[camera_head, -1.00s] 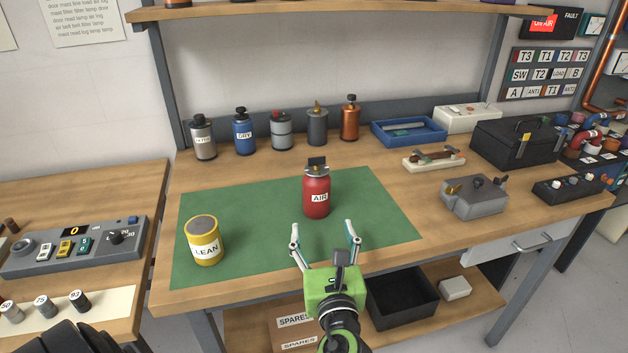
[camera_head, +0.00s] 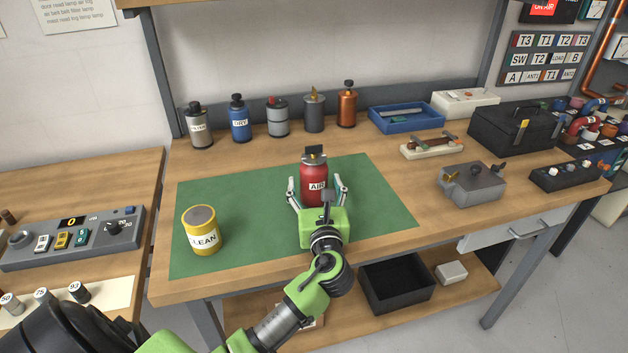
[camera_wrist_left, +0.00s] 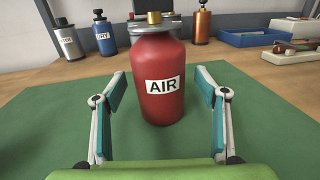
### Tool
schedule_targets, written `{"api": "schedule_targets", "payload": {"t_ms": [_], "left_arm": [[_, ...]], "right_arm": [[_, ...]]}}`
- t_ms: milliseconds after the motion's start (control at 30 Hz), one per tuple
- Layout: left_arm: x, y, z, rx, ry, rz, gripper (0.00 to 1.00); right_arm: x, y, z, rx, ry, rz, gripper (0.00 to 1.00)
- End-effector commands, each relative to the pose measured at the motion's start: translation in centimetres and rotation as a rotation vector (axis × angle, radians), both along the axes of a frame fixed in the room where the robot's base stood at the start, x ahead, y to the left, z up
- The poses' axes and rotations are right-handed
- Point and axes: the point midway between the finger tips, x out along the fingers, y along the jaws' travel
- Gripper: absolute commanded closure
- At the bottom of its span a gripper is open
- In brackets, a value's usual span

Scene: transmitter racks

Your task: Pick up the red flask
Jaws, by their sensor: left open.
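The red flask (camera_head: 313,184), labelled AIR, stands upright on the green mat (camera_head: 250,225). My left gripper (camera_head: 317,187) is open, with one finger on each side of the flask's lower body. In the left wrist view the flask (camera_wrist_left: 158,88) stands between the open fingers (camera_wrist_left: 160,92) and a little beyond them. Gaps show on both sides, so the fingers do not touch it. The flask's base is partly hidden by my gripper in the head view. My right gripper is not in view.
A yellow tin (camera_head: 203,231) stands on the mat's left part. Several bottles, including a blue one (camera_head: 240,120), line the back of the bench. A blue tray (camera_head: 406,122), a grey metal box (camera_head: 472,186) and a black case (camera_head: 512,131) are to the right.

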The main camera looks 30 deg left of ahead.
Motion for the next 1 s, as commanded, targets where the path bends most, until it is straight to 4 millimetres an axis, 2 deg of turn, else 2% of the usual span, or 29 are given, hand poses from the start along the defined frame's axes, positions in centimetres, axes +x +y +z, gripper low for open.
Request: {"api": "schedule_targets", "payload": {"t_ms": [133,367,400,600,1000], "left_arm": [[1.21,1.09,0.14,0.001,-0.001,0.0,0.34],[1.37,1.23,0.04,-0.001,-0.001,0.0,0.34],[1.36,1.23,0.04,0.0,0.0,0.0,0.36],[1.34,1.2,0.03,0.0,0.0,0.0,0.87],[1.36,1.2,0.81,0.001,-0.004,0.0,0.87]], "right_arm": [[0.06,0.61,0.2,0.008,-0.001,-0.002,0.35],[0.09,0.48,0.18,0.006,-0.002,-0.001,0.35],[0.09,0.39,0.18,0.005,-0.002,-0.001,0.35],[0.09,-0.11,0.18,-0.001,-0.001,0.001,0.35],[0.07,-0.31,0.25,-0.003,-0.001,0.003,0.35]]}}
